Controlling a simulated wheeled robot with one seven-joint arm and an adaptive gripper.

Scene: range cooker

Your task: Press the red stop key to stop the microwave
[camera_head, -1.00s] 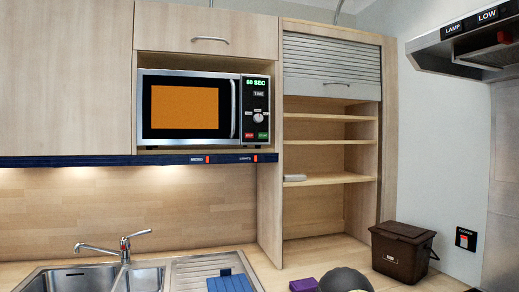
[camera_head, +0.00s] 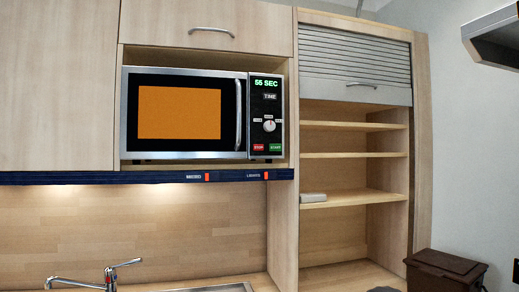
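The microwave (camera_head: 183,155) sits in an open wall cabinet above the counter. Its door is closed and its window (camera_head: 179,113) glows orange. Its display (camera_head: 266,83) reads 55 SEC in green. The red stop key (camera_head: 258,147) is at the bottom left of the control panel. The green start key (camera_head: 275,147) is right beside it, with a dial (camera_head: 269,125) above. My gripper is not in view.
A dark blue rail (camera_head: 120,178) with red switches runs below the microwave. Open shelves (camera_head: 355,155) stand to the right, with a small white item (camera_head: 313,197) on one. A tap (camera_head: 108,274) and a brown bin (camera_head: 444,275) are lower down. An extractor hood (camera_head: 495,40) juts in at upper right.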

